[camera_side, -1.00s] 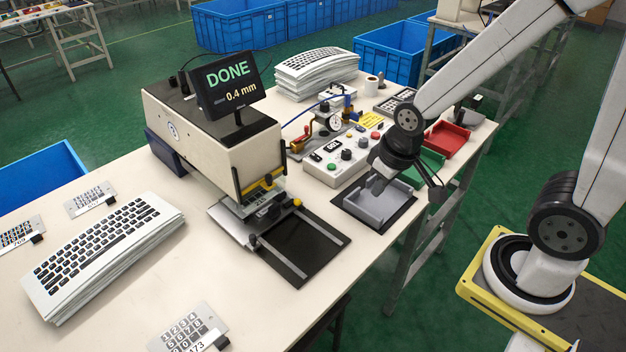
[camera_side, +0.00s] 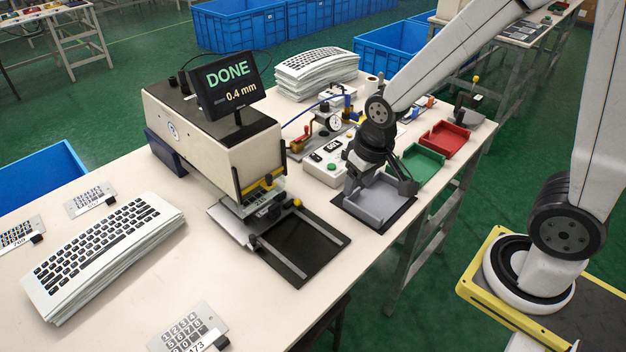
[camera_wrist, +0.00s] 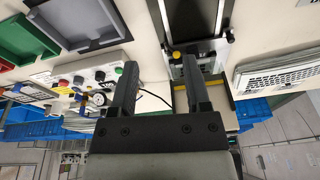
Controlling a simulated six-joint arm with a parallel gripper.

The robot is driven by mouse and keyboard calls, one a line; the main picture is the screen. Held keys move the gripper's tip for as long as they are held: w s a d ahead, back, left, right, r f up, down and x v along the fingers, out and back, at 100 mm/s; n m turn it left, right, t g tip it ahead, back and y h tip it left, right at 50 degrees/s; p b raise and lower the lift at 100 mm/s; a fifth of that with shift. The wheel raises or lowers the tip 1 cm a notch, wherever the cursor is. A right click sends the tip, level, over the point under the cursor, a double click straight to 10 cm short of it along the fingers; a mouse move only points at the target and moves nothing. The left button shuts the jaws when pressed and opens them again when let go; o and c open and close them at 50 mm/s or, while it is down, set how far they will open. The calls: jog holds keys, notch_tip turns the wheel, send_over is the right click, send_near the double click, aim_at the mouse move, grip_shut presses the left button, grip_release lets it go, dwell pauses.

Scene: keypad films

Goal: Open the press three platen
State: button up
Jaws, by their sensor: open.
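The press (camera_side: 205,140) stands on the table, its screen (camera_side: 228,84) reading DONE 0.4 mm. Under its head is the platen area (camera_side: 262,200), with a black slide bed (camera_side: 300,245) running out in front on two rails. The bed also shows at the top of the wrist view (camera_wrist: 197,18). A control box (camera_side: 325,165) with buttons and knobs sits right of the press; it shows in the wrist view too (camera_wrist: 95,78). My gripper (camera_side: 385,185) is open and empty above the grey tray, right of the press. Its two fingers (camera_wrist: 158,70) show apart in the wrist view.
A grey tray (camera_side: 378,208) lies on a black mat below my gripper. Green (camera_side: 418,165) and red (camera_side: 446,138) trays lie farther right. Keyboard stacks (camera_side: 105,250) stand at the left and back (camera_side: 315,68).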

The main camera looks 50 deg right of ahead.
jog(key=w+a+f+m+g, duration=0.1)
jog(key=w+a+f+m, duration=0.3)
jog(key=w+a, duration=0.5)
jog(key=m+g, duration=0.1)
jog(key=m, duration=0.3)
send_over(252, 236)
notch_tip(252, 236, down, 6)
jog(key=shift+f, duration=0.2)
jog(key=shift+f, duration=0.1)
jog(key=shift+f, duration=3.8)
grip_shut()
